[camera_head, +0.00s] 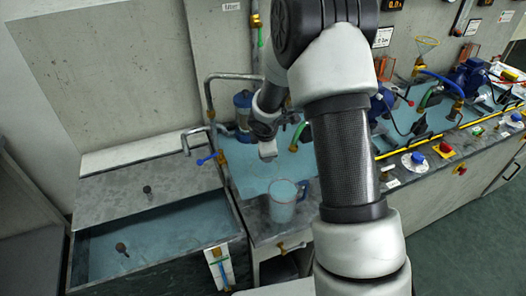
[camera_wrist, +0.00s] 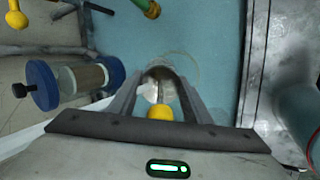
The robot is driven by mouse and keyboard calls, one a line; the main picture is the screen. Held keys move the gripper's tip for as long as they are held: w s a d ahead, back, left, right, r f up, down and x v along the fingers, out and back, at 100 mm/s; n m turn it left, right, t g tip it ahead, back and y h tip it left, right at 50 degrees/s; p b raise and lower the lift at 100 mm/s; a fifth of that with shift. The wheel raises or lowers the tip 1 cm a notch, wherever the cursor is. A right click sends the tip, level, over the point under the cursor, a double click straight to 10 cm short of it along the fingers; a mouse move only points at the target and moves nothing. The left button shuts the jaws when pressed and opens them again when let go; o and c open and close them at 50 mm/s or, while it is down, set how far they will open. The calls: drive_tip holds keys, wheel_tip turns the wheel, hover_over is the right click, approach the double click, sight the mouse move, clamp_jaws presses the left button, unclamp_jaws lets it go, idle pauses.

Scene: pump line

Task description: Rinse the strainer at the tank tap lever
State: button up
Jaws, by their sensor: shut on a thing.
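My gripper (camera_head: 268,152) is low over the blue wet bench top, right of the tank. In the wrist view my gripper (camera_wrist: 160,85) is shut on a small piece with a yellow knob (camera_wrist: 159,113); a pale, see-through part shows between the fingers. It looks like the strainer, but the fingers hide most of it. The tank tap lever (camera_head: 207,159), blue, sits at the tank's back right corner beside a bent grey spout (camera_head: 194,133). My gripper is apart from it, to its right. The tank (camera_head: 160,240) holds bluish water.
A clear jug (camera_head: 283,203) stands at the bench front, below my gripper. A blue-capped clear cylinder (camera_head: 243,108) stands behind it and shows left in the wrist view (camera_wrist: 75,83). A yellow-rimmed cone (camera_head: 427,45) hangs at the wall. Pumps and hoses fill the right.

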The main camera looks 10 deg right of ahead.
drive_tip(key=s+a+b, duration=0.2)
drive_tip(key=s+b, duration=0.3)
drive_tip(key=s, duration=0.2)
drive_tip(key=shift+s, duration=0.35)
drive_tip(key=shift+r, duration=0.1)
idle(1.3)
drive_tip(key=s+a+r, duration=0.1)
drive_tip(key=s+r, duration=0.3)
drive_tip(key=shift+s+a+p, duration=0.25)
drive_tip(key=shift+s+p, duration=0.15)
idle(0.6)
